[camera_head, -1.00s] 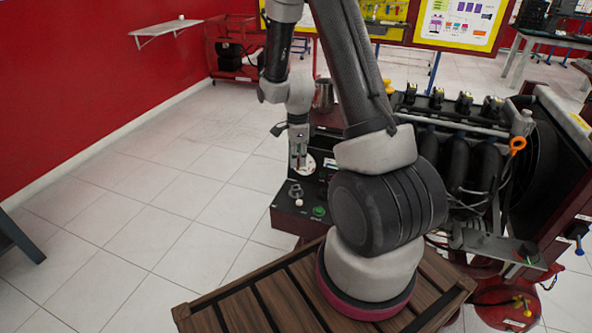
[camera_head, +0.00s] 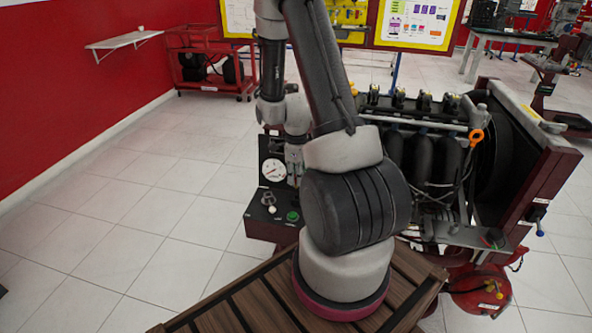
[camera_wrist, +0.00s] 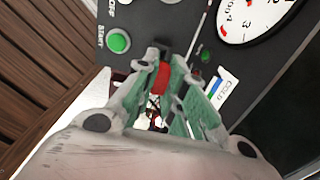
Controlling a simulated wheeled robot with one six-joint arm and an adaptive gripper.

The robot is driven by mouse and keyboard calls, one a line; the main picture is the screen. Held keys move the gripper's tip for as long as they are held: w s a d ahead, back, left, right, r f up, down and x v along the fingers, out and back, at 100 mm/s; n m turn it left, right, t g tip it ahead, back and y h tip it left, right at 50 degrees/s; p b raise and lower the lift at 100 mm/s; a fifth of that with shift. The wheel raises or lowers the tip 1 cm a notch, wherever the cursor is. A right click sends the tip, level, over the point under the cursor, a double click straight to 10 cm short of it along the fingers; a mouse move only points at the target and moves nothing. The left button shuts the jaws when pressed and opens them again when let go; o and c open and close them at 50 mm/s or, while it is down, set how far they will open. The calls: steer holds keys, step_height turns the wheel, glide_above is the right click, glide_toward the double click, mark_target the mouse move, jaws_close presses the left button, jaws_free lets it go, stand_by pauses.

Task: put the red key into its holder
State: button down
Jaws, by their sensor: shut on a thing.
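My gripper (camera_wrist: 165,75) is shut on a small red piece (camera_wrist: 162,78) that shows between its fingertips in the wrist view; it appears to be the red key. The gripper is over the dark control panel (camera_wrist: 189,28). In the head view my gripper (camera_head: 294,165) is beside the round gauge, partly hidden by my own arm, and the key cannot be made out. The key's holder cannot be clearly picked out in either view.
The panel carries a green START button (camera_wrist: 118,41), a smaller green light (camera_wrist: 205,56) and a white gauge (camera_wrist: 250,17). In the head view the engine trainer (camera_head: 440,155) stands close on the right. Open tiled floor (camera_head: 130,210) lies to the left.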

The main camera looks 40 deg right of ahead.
mark_target(296, 187)
steer(key=shift+f, duration=0.55)
steer(key=shift+f, duration=0.5)
steer(key=shift+f, duration=1.15)
steer(key=shift+f, duration=0.2)
steer(key=shift+f, duration=0.5)
steer(key=c, duration=1.4)
jaws_free()
steer(key=shift+o, duration=0.2)
